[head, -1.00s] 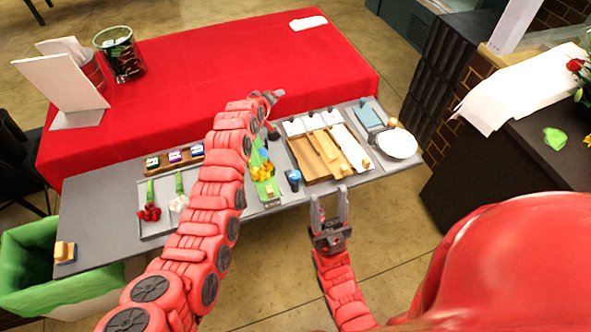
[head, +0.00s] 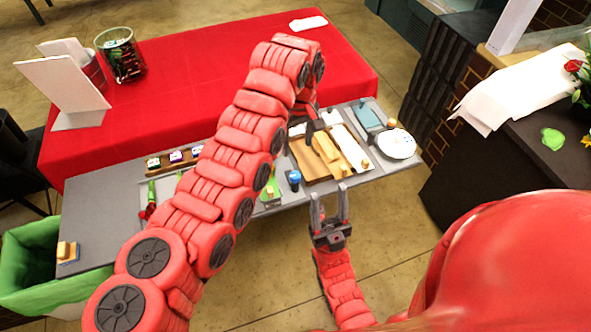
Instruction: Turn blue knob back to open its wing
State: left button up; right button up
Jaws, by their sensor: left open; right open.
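The blue knob (head: 294,176) is a small blue-topped dark cylinder at the front edge of the grey table, left of a brown wooden tray (head: 312,172). Light wooden pieces (head: 327,147) lie on the tray; I cannot tell which part is the knob's wing. My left gripper (head: 309,130) is open over the tray's back edge, beyond the knob and apart from it, partly hidden by its own arm. My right gripper (head: 329,204) is open and empty in front of the table, to the right of the knob and nearer to me, with its fingers pointing toward the tray.
A white plate (head: 397,144) and a blue-grey pad (head: 367,117) are at the table's right end. A rack of small labelled blocks (head: 176,158) is at the left. The red-covered table (head: 200,70) stands behind. My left arm covers much of the middle.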

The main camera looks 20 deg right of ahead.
aim_at(295, 175)
pick_arm(q)
jog(key=f, duration=0.4)
jog(key=f+p, duration=0.1)
jog(key=f, duration=0.3)
jog(key=f+p, duration=0.1)
jog(key=f, duration=0.3)
jog(key=shift+a, duration=0.3)
jog(key=shift+f, duration=0.45)
grip_shut()
